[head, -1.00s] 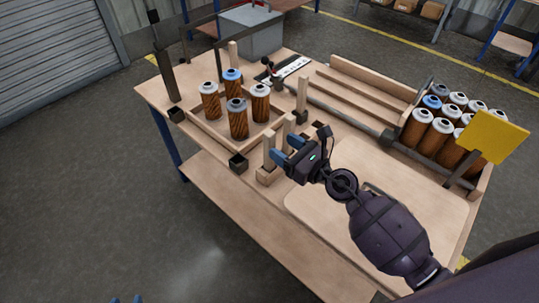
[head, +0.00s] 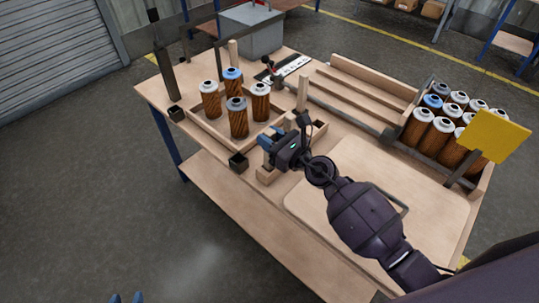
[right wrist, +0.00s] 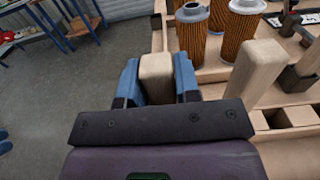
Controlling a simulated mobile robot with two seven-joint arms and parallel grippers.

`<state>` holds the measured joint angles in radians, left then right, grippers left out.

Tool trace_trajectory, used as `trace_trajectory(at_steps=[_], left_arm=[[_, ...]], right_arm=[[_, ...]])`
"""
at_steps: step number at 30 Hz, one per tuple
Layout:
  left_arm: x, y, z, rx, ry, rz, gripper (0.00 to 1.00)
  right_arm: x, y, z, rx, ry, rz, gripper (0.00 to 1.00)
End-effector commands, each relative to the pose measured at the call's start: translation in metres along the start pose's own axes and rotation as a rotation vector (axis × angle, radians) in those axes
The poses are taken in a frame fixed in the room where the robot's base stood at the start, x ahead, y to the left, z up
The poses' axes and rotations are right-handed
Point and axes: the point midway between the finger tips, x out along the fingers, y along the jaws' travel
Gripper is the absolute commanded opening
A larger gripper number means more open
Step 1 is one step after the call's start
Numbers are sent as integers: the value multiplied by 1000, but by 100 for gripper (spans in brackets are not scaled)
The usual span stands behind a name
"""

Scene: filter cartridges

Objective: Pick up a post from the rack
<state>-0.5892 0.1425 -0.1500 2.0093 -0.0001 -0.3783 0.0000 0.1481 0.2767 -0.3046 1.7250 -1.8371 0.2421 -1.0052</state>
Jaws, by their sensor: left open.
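The wooden rack (head: 267,177) stands on the front part of the table, below the cartridge tray. A pale, square wooden post in it shows in the right wrist view (right wrist: 157,76), between the blue fingers of my right gripper (right wrist: 158,88). The fingers lie close along both its sides; I cannot tell whether they press on it. In the head view my right gripper (head: 271,138) hides most of this post. A second post shows in the right wrist view (right wrist: 252,75), to the right of the fingers. My left gripper (head: 126,297) is open and empty at the bottom edge, over the floor.
Several brown cartridges (head: 238,122) stand in a wooden tray (head: 206,132) just behind the rack. A crate of cartridges (head: 388,138) and a yellow panel (head: 495,136) are at the right. A dark square cup (head: 238,162) sits at the table's front edge. A board (head: 400,190) lies clear.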

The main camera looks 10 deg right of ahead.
Motion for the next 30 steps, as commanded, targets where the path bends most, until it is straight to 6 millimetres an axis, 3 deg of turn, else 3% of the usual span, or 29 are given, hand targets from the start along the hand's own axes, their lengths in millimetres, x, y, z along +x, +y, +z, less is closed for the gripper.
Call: trace_trajectory(at_steps=[1,6,17,23,30], left_arm=[[0,0,1,0,-2,0,43],[-2,0,2,-1,-5,-1,43],[-3,-1,-1,-1,-1,-1,43],[-10,-3,-21,-1,21,-3,43],[-28,-7,-48,-3,35,-8,43]], right_arm=[[0,0,0,0,0,0,22],[0,0,0,0,0,0,0],[0,0,5,-1,-2,0,0],[0,0,30,-3,-6,0,0],[0,0,81,-2,-8,-1,0]])
